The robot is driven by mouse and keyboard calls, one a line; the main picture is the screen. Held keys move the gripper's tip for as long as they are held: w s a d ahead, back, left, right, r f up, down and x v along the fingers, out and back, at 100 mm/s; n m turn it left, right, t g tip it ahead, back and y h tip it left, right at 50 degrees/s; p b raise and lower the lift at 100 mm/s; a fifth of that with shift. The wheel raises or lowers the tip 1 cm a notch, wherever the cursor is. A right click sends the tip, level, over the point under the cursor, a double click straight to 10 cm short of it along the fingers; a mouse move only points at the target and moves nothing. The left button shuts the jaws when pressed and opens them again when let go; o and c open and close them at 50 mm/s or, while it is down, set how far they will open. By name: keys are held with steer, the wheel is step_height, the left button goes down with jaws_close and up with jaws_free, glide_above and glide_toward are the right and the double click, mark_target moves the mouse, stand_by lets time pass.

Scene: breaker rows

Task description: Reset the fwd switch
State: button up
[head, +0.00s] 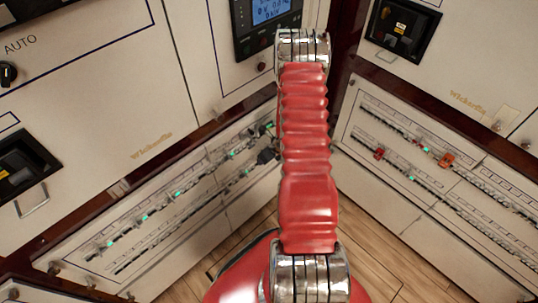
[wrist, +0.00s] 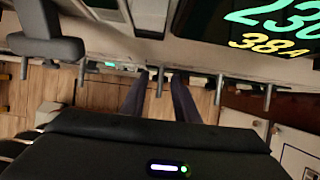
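The left breaker panel (head: 165,215) carries two rows of small switches with green lights; its labels are too small to read, so I cannot tell which switch is fwd. In the wrist view, several grey levers hang in a row along a pale panel edge. My gripper (wrist: 160,74) shows two dark fingers standing apart. One grey lever (wrist: 160,86) appears in the gap between them; I cannot tell whether they touch it. A larger dark block (wrist: 45,38) is at the upper left. In the head view my red arm hides part of the panel, and the fingers are not clear.
The right panel (head: 440,180) has two switch rows, with an orange-red piece (head: 446,159) and a red piece (head: 379,153). A display unit (head: 268,22) is above. Cabinet handles (head: 32,202) stick out at the left. Wooden floor (head: 375,265) lies open between the panels.

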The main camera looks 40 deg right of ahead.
steer(key=v, duration=1.3)
steer(key=shift+r, duration=0.25)
steer(key=shift+s, duration=0.1)
stand_by(0.4)
steer(key=s+a+r+n+g+y, duration=0.2)
steer(key=s+a+r+n+y, duration=0.15)
steer(key=a+r+n, duration=1.3)
steer(key=s+a+r+n+t+h, duration=0.1)
steer(key=s+a+r+n+h, duration=0.1)
steer(key=s+a+r+n, duration=0.2)
steer(key=s+a+r+n+t+h, duration=0.1)
steer(key=s+a+r+n, duration=0.4)
steer(key=a+r+n, duration=0.6)
step_height(320, 180, up, 6)
steer(key=n, duration=0.4)
steer(key=shift+r+t+h, duration=0.2)
steer(key=shift+t+h, duration=0.1)
steer(key=shift+h, duration=0.05)
steer(key=shift+o, duration=0.4)
